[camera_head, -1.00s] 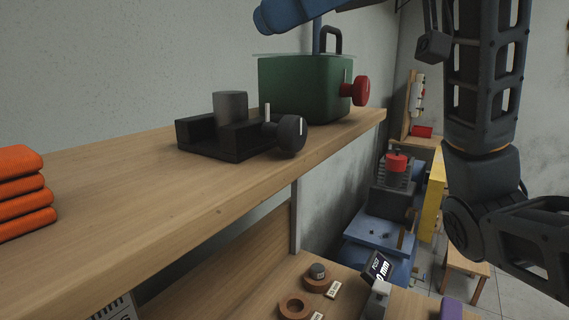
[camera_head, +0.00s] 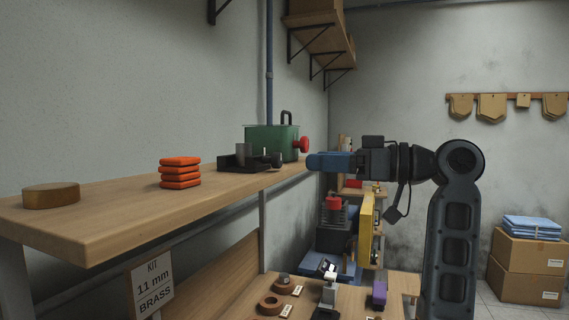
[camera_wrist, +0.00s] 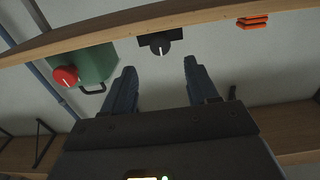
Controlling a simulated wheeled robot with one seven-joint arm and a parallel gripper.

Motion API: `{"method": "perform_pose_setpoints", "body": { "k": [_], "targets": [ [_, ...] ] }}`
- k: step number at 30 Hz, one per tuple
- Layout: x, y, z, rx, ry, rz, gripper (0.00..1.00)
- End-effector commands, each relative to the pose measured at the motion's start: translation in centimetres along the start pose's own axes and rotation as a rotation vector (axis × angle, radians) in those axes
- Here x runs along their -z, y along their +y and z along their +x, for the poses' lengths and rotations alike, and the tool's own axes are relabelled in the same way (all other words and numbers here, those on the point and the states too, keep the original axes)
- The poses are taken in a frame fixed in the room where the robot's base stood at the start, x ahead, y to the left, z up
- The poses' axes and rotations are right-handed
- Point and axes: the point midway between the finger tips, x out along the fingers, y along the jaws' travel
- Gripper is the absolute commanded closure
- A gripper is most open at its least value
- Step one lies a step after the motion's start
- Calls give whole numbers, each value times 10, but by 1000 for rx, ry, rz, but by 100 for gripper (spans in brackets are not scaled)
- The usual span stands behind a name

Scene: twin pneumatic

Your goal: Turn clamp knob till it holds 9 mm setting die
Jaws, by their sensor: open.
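The black clamp (camera_head: 236,164) sits on the wooden shelf, with a grey cylinder (camera_head: 242,148) standing in it; I cannot read a size on it. Its dark round knob (camera_head: 275,160) is on the side facing my gripper. The wrist view, which looks inverted, shows the knob (camera_wrist: 159,46) with a white mark, in front of the clamp block (camera_wrist: 150,37). My gripper (camera_head: 312,162) has blue fingers pointing left, some way right of the knob. In the wrist view my gripper (camera_wrist: 160,64) is open and empty, with the knob beyond and between its fingertips, apart from them.
A green tank (camera_head: 265,140) with a red knob (camera_head: 301,145) stands right behind the clamp. Orange blocks (camera_head: 180,173) and a brass disc (camera_head: 51,196) lie left on the shelf (camera_head: 130,205).

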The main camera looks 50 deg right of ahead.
Motion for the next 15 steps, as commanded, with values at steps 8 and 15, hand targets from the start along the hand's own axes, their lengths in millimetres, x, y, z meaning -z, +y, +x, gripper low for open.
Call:
{"method": "perform_pose_setpoints", "body": {
  "k": [8,15],
  "targets": [
    [2,-2,43,7,-2,0,42],
    [1,-2,68,5,-3,-1,42]
  ]
}}
